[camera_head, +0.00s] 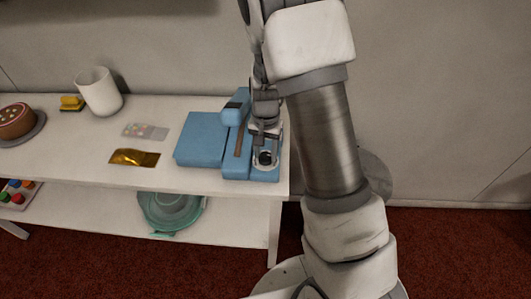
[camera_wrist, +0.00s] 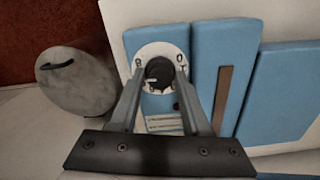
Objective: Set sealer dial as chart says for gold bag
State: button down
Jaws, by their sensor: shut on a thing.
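The blue sealer (camera_head: 205,140) stands at the right end of the white table; its blue body also shows in the wrist view (camera_wrist: 285,90). Its dial (camera_wrist: 153,51) has a white round face with dark marks and a dark knob (camera_wrist: 158,71) in the middle. My gripper (camera_wrist: 158,80) is shut on the knob, one finger on each side; it also shows from above in the head view (camera_head: 264,138). The knob's exact setting is too small to tell. The gold bag (camera_head: 134,157) lies flat left of the sealer. The chart card (camera_head: 145,131) lies behind it, its marks unreadable.
A white cup (camera_head: 98,92), a small yellow object (camera_head: 72,103) and a brown cake (camera_head: 16,121) on a turntable (camera_head: 38,127) stand further left. Teal round ware (camera_head: 172,212) and a tray of coloured pieces (camera_head: 18,194) are on the lower shelf. The table front by the bag is clear.

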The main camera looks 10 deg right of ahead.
aim_at(266, 155)
jog(key=n+b, duration=0.1)
jog(key=n, duration=0.5)
jog(key=shift+n, duration=0.3)
dwell(0.5)
jog(key=shift+c, duration=1.8)
grip_release()
jog(key=shift+r, duration=0.15)
notch_tip(266, 155, up, 17)
jog(key=p, duration=0.2)
jog(key=shift+r, duration=0.15)
jog(key=s+r+t+p, duration=0.1)
jog(key=s+r+t, duration=0.1)
jog(key=s+r, duration=0.5)
jog(key=s+r+t+p, duration=0.2)
jog(key=s+r, duration=0.4)
jog(key=s, duration=0.7)
jog(key=shift+s+d+r+t+p, duration=0.3)
jog(key=shift+s+d+r+t, duration=0.1)
jog(key=shift+t, duration=0.4)
